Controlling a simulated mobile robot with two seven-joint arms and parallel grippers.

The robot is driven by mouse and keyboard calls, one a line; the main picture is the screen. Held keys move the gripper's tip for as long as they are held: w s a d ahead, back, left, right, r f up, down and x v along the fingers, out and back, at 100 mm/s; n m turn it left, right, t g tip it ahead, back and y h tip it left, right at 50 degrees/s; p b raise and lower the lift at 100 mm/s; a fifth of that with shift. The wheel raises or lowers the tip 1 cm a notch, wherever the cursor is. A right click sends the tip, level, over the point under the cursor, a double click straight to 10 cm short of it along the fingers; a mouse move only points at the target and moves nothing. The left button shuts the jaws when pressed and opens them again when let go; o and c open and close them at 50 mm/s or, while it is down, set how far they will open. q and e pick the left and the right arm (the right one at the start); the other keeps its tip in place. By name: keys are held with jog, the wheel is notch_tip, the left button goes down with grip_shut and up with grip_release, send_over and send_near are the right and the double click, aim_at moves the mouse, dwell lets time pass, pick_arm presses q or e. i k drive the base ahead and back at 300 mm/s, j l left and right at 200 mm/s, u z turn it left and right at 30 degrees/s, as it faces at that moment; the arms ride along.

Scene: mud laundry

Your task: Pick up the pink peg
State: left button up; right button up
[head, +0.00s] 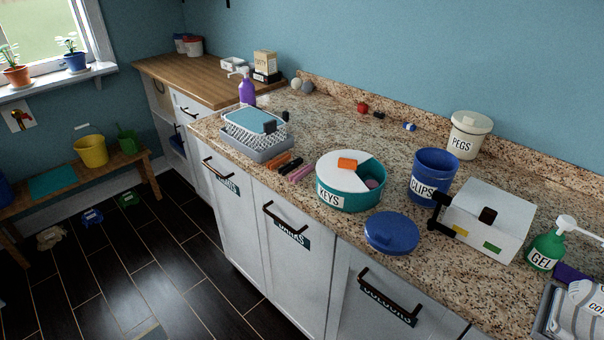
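The pink peg (300,173) lies on the speckled granite counter (330,127), near its front edge. It is the rightmost of a short row of narrow pieces. A black piece (290,166) lies close on its left, and an orange piece (278,160) lies left of that. The teal round KEYS tub (336,199) stands just right of the pink peg, with a small gap. Neither of my grippers shows in the head view.
A grey tray (258,146) with a wire basket stands left of the pegs. Right of the KEYS tub are a blue lid (391,232), a blue CLIPS cup (433,177) and a white box (487,218). Counter behind the pegs is mostly clear.

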aim_at(299, 175)
jog(key=i+j+z, duration=0.1)
jog(key=z, duration=0.25)
jog(key=i+j+z, duration=0.1)
jog(key=j+z, duration=0.25)
jog(key=i+j+z, duration=0.2)
jog(key=j, duration=0.2)
jog(key=j+z, duration=0.2)
jog(key=j, duration=0.6)
jog(key=i+j+z, duration=0.1)
jog(key=j, duration=0.4)
